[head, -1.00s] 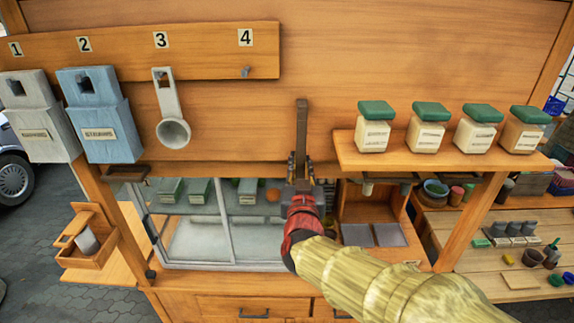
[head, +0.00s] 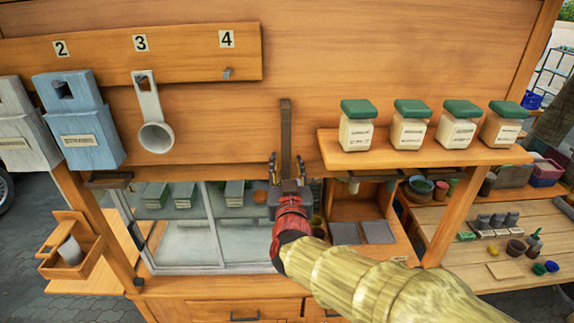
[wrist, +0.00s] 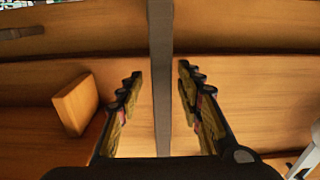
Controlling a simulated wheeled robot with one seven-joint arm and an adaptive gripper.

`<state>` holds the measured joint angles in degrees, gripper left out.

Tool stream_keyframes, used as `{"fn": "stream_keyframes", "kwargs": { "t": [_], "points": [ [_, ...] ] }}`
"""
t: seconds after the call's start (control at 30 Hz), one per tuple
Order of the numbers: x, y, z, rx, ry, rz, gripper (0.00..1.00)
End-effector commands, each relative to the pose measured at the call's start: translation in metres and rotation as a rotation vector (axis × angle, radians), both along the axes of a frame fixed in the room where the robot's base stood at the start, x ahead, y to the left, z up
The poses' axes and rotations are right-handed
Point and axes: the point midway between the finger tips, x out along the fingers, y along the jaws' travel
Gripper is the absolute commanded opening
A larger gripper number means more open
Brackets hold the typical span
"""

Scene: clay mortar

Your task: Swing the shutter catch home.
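The shutter catch appears to be the dark upright bar (head: 286,130) on the wooden shutter face, above the counter opening. It stands vertical, and its lower end is partly hidden by my gripper. My gripper (head: 286,168) is open at the lower part of the bar, one finger on each side. In the wrist view the bar (wrist: 159,100) runs between the open fingers of my gripper (wrist: 160,82), with a visible gap on both sides. I cannot tell how deep the bar sits between the fingers.
A shelf (head: 425,150) with several green-lidded jars juts out right of the bar. A numbered rail (head: 130,50) with hanging holders and a scoop (head: 157,136) is at left. A glass-fronted case (head: 185,250) stands below left. The shutter face around the bar is clear.

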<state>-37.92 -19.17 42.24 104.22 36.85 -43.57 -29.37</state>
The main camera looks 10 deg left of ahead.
Motion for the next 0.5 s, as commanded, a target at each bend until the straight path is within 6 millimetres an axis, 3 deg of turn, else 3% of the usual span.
{"fn": "stream_keyframes", "kwargs": {
  "t": [0.17,0.5],
  "points": [
    [-0.020,-0.004,0.001,0.001,-0.001,0.003,0.36],
    [-0.086,-0.020,0.001,0.001,-0.001,0.003,0.36]
  ]
}}
